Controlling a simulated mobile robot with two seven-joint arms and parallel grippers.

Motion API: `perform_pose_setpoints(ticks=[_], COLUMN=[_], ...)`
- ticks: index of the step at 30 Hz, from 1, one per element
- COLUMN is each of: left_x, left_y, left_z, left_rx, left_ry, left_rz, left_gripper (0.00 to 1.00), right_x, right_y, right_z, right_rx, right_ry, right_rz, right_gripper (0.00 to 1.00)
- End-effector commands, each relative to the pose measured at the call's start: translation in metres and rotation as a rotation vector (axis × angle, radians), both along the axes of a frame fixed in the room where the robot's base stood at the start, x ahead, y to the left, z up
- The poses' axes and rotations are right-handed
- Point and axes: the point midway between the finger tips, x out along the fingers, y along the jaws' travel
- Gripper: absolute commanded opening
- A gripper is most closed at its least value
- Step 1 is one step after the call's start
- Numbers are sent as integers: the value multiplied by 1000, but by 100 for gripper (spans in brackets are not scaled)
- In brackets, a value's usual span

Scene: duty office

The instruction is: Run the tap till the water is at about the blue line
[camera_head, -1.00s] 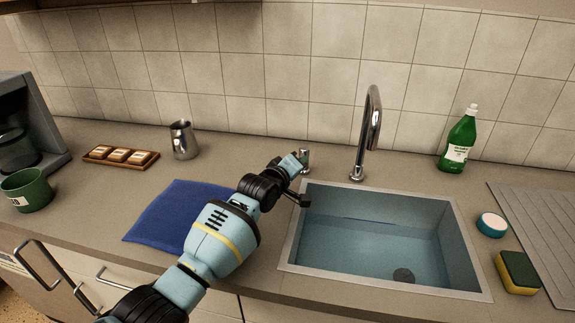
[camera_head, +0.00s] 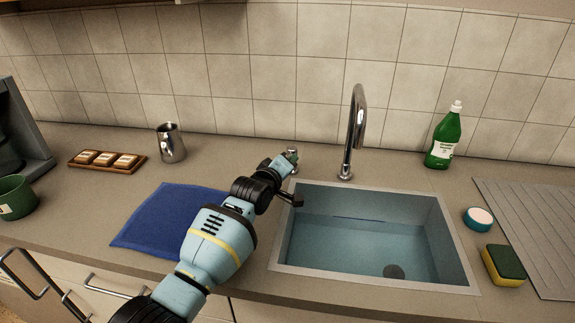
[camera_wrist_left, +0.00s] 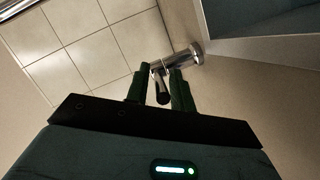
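The chrome tap (camera_head: 354,130) stands behind the sink (camera_head: 452,240), with no stream visible from its spout. Water (camera_head: 350,245) lies in the basin, and its edge on the back wall is close to the short blue line (camera_head: 357,218). A small chrome valve with a lever is left of the spout; in the left wrist view the lever (camera_wrist_left: 162,94) is between my fingers. My left gripper (camera_head: 290,158) is at this valve; its fingers (camera_wrist_left: 160,80) stand either side of the lever with small gaps showing. My right gripper is out of view.
A green bottle (camera_head: 443,138) stands behind the sink's right side. A round blue-and-white item (camera_head: 479,217) and a sponge (camera_head: 503,265) lie right of the basin. A blue cloth (camera_head: 160,220), metal jug (camera_head: 171,143), wooden tray (camera_head: 130,167) and green mug (camera_head: 14,197) are at the left.

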Motion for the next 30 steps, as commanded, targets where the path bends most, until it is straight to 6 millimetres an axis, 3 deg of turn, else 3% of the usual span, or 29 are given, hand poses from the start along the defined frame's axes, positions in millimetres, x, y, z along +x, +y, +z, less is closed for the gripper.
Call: perform_pose_setpoints(ticks=[14, 30], left_x=[-5, -62], left_y=[2, 22], left_z=[2, 17], left_rx=[0, -1], left_ry=[-2, -4], left_rz=[-1, -1], left_gripper=[33, 33], right_x=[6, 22], right_y=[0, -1], right_z=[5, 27], right_rx=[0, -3], right_ry=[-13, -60], right_rz=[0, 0], right_gripper=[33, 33])
